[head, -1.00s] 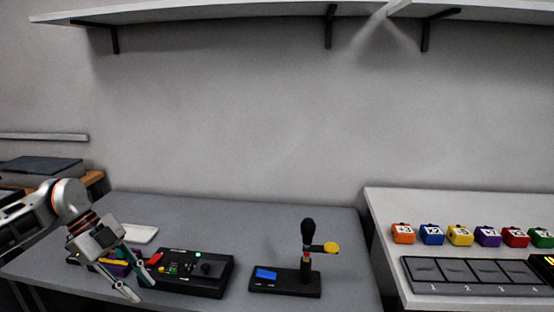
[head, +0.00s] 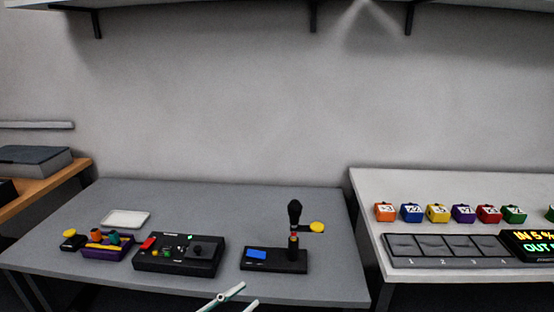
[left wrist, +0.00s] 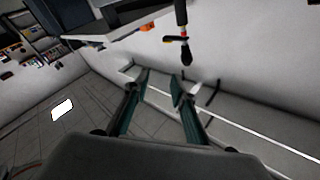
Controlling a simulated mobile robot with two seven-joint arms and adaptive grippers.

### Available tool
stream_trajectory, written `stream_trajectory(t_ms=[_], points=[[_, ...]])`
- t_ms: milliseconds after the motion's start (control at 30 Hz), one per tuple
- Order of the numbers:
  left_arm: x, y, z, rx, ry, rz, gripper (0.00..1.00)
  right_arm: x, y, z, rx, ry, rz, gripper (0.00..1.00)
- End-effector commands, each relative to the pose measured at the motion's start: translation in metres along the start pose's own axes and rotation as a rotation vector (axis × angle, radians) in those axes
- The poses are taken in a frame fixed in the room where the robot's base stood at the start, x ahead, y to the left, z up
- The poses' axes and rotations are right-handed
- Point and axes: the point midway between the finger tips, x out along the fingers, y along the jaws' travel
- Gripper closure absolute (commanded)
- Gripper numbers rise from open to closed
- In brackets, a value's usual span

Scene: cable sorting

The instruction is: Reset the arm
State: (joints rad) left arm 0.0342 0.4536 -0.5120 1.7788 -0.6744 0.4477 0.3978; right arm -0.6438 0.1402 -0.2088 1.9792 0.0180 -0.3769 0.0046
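My left gripper (head: 238,299) shows at the bottom edge of the head view, in front of the grey table's near edge. Only its two finger ends are in the picture, spread apart. In the left wrist view the same gripper (left wrist: 160,83) has its fingers apart with nothing between them. Beyond them that view shows wall, floor and the table's underside, tilted. The rest of the left arm is out of the head view. My right gripper is in neither view.
The grey table (head: 100,200) holds a purple tray (head: 107,254), a black control box (head: 180,262), a white tray (head: 125,219) and a black stand (head: 275,259) with an upright handle. A white table (head: 440,185) at right carries several numbered coloured blocks and a slotted dark panel (head: 445,262).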

Motion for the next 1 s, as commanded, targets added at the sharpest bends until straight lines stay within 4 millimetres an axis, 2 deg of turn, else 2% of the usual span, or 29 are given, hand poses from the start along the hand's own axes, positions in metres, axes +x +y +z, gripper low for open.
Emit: stream_trajectory(t_ms=[167,333,400,500,600,733,1000], points=[[-0.054,0.015,0.052,-0.136,-0.253,-0.226,0.75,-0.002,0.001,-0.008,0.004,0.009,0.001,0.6],[-0.133,0.054,0.104,-0.267,-0.554,-0.35,0.75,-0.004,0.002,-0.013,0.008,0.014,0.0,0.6],[-0.167,0.076,0.119,-0.317,-0.67,-0.372,0.75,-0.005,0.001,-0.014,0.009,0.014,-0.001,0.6],[-0.206,0.104,0.133,-0.374,-0.799,-0.382,0.75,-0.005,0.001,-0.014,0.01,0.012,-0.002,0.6],[-0.232,0.124,0.139,-0.412,-0.883,-0.378,0.75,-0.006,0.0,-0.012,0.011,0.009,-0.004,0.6],[-0.247,0.136,0.141,-0.435,-0.929,-0.374,0.75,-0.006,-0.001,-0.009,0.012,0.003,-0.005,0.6],[-0.249,0.138,0.142,-0.436,-0.935,-0.372,0.75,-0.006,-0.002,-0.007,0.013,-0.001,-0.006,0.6]])
